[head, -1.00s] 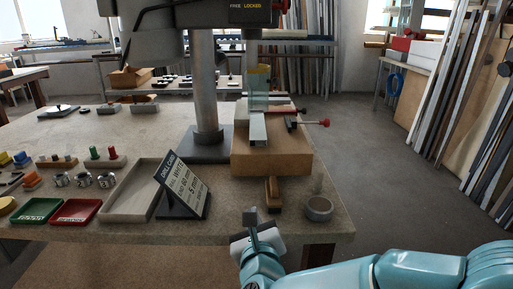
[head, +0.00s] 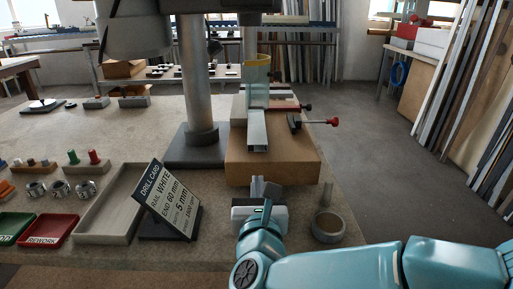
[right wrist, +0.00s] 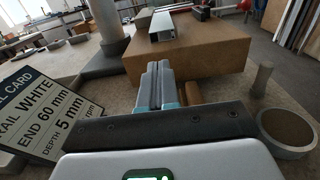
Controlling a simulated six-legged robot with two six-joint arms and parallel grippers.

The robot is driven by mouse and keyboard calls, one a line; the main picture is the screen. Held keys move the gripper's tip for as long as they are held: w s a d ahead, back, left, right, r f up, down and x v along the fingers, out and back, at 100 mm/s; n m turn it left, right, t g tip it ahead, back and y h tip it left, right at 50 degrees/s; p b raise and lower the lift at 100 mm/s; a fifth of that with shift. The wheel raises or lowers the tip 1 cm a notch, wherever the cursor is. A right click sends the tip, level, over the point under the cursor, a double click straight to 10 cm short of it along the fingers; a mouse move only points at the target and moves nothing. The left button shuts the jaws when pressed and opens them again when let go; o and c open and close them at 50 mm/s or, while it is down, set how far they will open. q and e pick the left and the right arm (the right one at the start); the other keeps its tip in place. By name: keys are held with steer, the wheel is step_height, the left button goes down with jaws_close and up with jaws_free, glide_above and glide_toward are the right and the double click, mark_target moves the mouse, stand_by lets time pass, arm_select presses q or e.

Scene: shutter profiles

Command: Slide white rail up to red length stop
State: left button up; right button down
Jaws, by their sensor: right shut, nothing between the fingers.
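The white rail (head: 257,128) lies lengthwise on a wooden block (head: 272,168) beside the drill column, its open end facing me. It also shows in the right wrist view (right wrist: 174,27). A red bar (head: 283,108), possibly the length stop, lies beside the rail's far part; whether they touch I cannot tell. A translucent guard (head: 257,82) stands over the rail's far part and partly hides it. My right gripper (head: 263,186) is shut and empty, in front of the block and below the rail's near end. Its closed fingers show in the right wrist view (right wrist: 158,84). My left gripper is out of view.
A drill card (head: 168,198) on a stand is left of my right gripper, and a round grey dish (head: 328,227) is to its right. A red-knobbed clamp handle (head: 332,122) juts out right of the block. The drill column (head: 197,90) rises left of the rail.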

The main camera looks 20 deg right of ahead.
mark_target(256, 146)
steer(key=p+x, duration=0.2)
steer(key=x, duration=1.1)
steer(key=shift+w+d+p, duration=0.1)
steer(key=shift+w+p, duration=0.2)
steer(key=shift+f, duration=0.1)
